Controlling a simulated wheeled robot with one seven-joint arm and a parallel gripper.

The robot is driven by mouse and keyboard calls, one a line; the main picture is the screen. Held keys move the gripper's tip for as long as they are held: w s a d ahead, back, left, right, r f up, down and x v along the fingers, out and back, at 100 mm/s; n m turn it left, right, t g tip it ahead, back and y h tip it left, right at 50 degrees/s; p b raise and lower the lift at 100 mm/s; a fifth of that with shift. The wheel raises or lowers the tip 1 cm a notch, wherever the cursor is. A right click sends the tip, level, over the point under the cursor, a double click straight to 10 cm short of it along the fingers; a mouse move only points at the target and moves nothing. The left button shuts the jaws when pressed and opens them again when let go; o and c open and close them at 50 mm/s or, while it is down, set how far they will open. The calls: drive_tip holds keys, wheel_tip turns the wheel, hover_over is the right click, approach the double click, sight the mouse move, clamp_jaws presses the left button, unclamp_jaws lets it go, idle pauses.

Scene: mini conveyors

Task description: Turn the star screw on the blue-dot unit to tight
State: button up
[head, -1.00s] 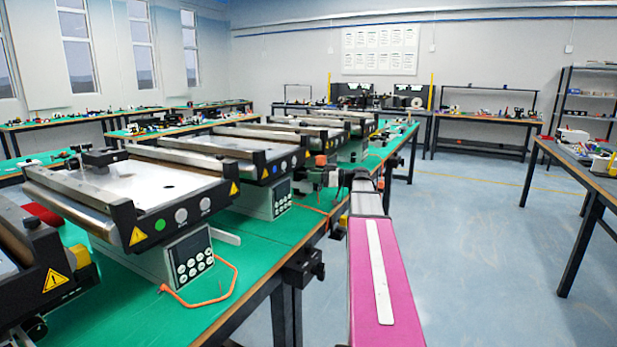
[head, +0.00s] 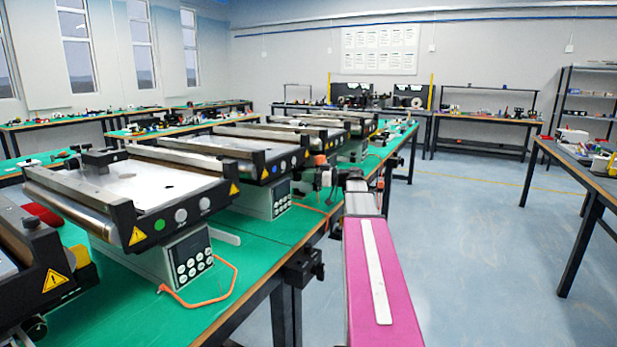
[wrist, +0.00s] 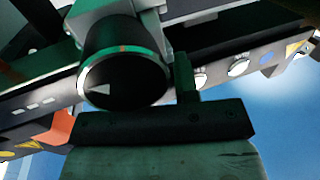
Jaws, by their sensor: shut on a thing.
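The blue dot also shows at the right in the wrist view (wrist: 266,58). My gripper (head: 318,177) is at this unit's right end, small and partly hidden by my arm. In the wrist view, a round dark knob with a pale triangle, apparently the star screw (wrist: 125,82), sits between the fingers of my gripper (wrist: 128,62). My gripper is shut on it. Its far side is hidden.
The green-dot unit (head: 130,187) stands nearer on the green bench (head: 245,250). An orange cable (head: 225,290) lies by its keypad. A black clamp-like part (head: 303,268) juts from the bench edge. The floor (head: 480,230) to the right is clear.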

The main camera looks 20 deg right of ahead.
drive_tip(key=shift+s+t, duration=0.1)
drive_tip(key=shift+t, duration=0.2)
drive_tip(key=m+t+h, duration=0.3)
drive_tip(key=shift+s+a, duration=0.1)
drive_tip(key=shift+s, duration=0.05)
drive_tip(key=m+t+h, duration=0.2)
drive_tip(key=h, duration=0.1)
drive_tip(key=shift+m+t, duration=0.4)
drive_tip(key=m+t+h, duration=0.1)
drive_tip(key=m+h, duration=0.1)
drive_tip(key=h, duration=0.2)
drive_tip(key=shift+m+t, duration=0.3)
drive_tip(key=shift+t, duration=0.1)
drive_tip(key=shift+w+m+t+h, duration=0.2)
drive_tip(key=shift+m+h, duration=0.65)
drive_tip(key=shift+h, duration=0.45)
drive_tip(key=shift+w+m+t+h, duration=0.1)
drive_tip(key=shift+m+t+h, duration=0.1)
drive_tip(key=shift+m+h, duration=0.9)
drive_tip(key=shift+d+h, duration=0.2)
drive_tip(key=shift+h, duration=0.4)
drive_tip(key=o, duration=0.6)
drive_tip(key=shift+o, duration=0.2)
